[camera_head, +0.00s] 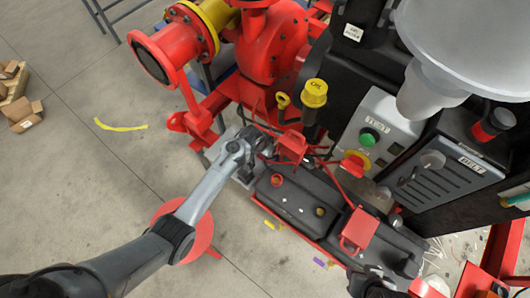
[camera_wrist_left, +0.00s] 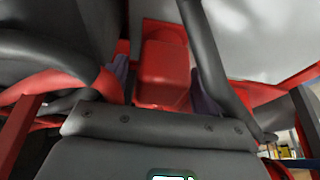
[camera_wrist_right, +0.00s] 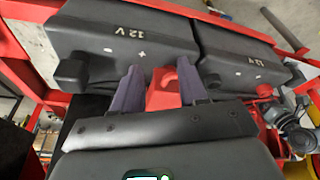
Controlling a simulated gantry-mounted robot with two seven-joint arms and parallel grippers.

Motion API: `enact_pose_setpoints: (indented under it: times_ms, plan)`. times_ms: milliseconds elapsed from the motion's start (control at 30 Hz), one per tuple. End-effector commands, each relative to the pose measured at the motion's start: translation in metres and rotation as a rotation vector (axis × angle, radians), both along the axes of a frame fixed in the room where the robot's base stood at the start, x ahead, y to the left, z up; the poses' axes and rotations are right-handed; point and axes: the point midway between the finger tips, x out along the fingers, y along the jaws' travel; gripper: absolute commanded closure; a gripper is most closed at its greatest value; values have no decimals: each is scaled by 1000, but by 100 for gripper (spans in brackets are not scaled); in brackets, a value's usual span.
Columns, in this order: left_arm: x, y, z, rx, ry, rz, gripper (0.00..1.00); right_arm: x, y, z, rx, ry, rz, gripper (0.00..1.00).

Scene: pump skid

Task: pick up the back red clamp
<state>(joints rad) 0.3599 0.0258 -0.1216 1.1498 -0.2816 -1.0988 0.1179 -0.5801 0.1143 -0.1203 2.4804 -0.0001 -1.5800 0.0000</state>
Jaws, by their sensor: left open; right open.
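The back red clamp (camera_head: 292,145) stands at the far end of the black batteries in the head view. My left gripper (camera_head: 264,149) is just left of it. In the left wrist view a red block (camera_wrist_left: 165,72), apparently this clamp, lies between the spread purple fingers. I cannot tell whether they touch it. The front red clamp (camera_head: 358,230) stands nearer on the batteries. My right gripper (camera_head: 375,284) is at the bottom edge of the head view. In the right wrist view its open fingers are either side of a red clamp (camera_wrist_right: 164,91); contact is unclear.
Two black batteries (camera_wrist_right: 125,40) marked 12 V lie in a red frame. Red and black cables run close around the back clamp. A grey control box (camera_head: 376,133) with a green button stands to the right, and red pump piping (camera_head: 270,50) behind. Open floor lies left.

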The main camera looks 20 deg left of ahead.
Motion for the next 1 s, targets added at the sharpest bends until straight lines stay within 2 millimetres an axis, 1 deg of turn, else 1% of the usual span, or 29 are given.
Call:
enact_pose_setpoints:
  times_ms: [167,267,600,867,1000]
  plan:
    - [0,0,0,0,0,0,23,0,-1,0,-5,0,4,57]
    - [0,0,0,0,0,0,37,0,-2,0,-9,0,5,57]
    - [0,0,0,0,0,0,89,0,-2,0,-11,0,7,57]
    - [0,0,2,0,-1,0,90,0,-1,1,-5,0,4,57]
    - [1,-1,14,-1,-3,1,90,0,-1,5,-3,1,1,57]
